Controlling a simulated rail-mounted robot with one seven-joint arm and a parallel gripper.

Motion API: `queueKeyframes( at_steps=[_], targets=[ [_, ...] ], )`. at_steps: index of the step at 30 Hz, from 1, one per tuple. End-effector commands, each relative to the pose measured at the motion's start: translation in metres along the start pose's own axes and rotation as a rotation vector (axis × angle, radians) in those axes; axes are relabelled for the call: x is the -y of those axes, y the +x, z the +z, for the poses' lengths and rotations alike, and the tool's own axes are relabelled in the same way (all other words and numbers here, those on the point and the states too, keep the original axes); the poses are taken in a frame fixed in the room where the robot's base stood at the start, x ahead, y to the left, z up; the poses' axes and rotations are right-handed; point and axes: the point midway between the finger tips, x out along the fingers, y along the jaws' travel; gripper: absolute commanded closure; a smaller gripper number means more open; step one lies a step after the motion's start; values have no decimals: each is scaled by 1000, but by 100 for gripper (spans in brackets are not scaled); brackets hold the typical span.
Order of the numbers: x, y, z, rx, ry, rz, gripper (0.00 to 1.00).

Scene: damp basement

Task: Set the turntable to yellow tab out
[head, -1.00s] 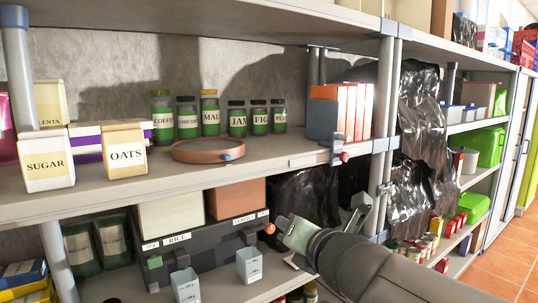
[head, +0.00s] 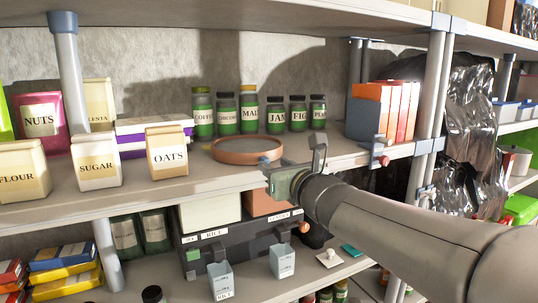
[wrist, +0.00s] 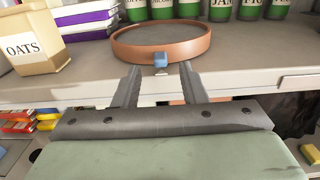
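The turntable (head: 232,154) is a low round terracotta-coloured disc with a dark grey top, on the middle shelf. It also shows in the wrist view (wrist: 135,51), just beyond my gripper. A blue tab (wrist: 160,60) sticks out of its front rim, facing my gripper. In the head view my gripper (head: 292,158) is at the shelf's front edge, right of the turntable.
Green jars (head: 249,112) stand in a row behind the turntable. The oats box (head: 167,151) and purple-and-white boxes (head: 153,135) are to its left. Orange boxes (head: 368,110) stand to the right. The shelf's front edge (wrist: 255,84) runs below my fingers.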

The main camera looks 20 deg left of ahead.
Motion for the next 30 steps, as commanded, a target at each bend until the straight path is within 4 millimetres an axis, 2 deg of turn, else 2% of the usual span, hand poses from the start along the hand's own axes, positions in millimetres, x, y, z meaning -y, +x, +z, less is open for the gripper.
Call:
queueKeyframes(
  at_steps=[3, 9, 20, 24, 30],
  targets=[
    [-1, 22, 2, -1, -1, 2, 62],
    [0, 43, 1, -1, 0, 0, 62],
    [0, 47, 0, 1, 1, 0, 62],
    [0, 47, 0, 1, 1, 0, 100],
    [-1, 48, 1, 2, -2, 10, 100]
  ],
)
